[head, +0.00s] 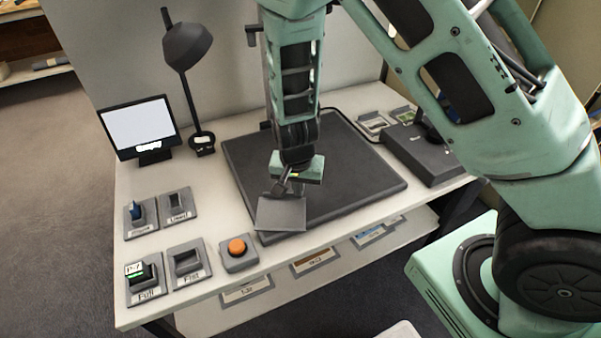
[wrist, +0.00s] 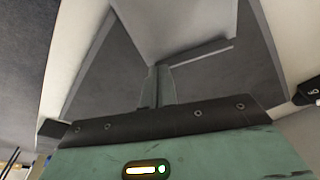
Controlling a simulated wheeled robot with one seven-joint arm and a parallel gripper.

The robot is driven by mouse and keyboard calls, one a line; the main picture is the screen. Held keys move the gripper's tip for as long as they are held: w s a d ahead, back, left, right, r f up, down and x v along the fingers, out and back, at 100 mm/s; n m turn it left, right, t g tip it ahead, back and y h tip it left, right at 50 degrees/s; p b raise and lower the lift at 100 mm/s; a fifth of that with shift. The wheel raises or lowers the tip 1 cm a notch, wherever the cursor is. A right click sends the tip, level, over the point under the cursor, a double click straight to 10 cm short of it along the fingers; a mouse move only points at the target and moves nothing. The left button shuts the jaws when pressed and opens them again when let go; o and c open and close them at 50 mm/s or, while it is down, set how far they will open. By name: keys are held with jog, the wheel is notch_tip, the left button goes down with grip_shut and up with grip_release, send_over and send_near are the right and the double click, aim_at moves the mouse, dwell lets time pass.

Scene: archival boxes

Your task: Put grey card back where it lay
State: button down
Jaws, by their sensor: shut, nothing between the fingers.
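A grey card (head: 281,214) lies at the front edge of the dark mat (head: 345,165), with its near edge close to the mat's border. In the wrist view the grey card (wrist: 178,25) shows at the top, just beyond my fingers. My gripper (head: 281,190) points down at the card's far edge. Its fingers (wrist: 157,88) are together with nothing between them. I cannot tell whether the fingertips touch the card.
An orange button (head: 237,247) sits near the front. A lamp (head: 187,50), a monitor (head: 139,127) and a dark box (head: 425,153) border the mat. Labelled boxes (head: 315,261) sit below.

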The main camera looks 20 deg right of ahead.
jog(key=shift+s+a+f, duration=0.1)
jog(key=shift+s+f, duration=0.2)
jog(key=shift+s, duration=0.15)
jog(key=shift+w+r+p, duration=0.1)
jog(key=shift+r+p, duration=0.7)
jog(key=shift+p, duration=0.1)
jog(key=s+a, duration=0.2)
jog(key=s, duration=0.1)
jog(key=s+a, duration=0.2)
jog(key=s, duration=0.1)
jog(key=s+a+p, duration=0.1)
jog(key=s+a, duration=0.2)
jog(key=s, duration=0.1)
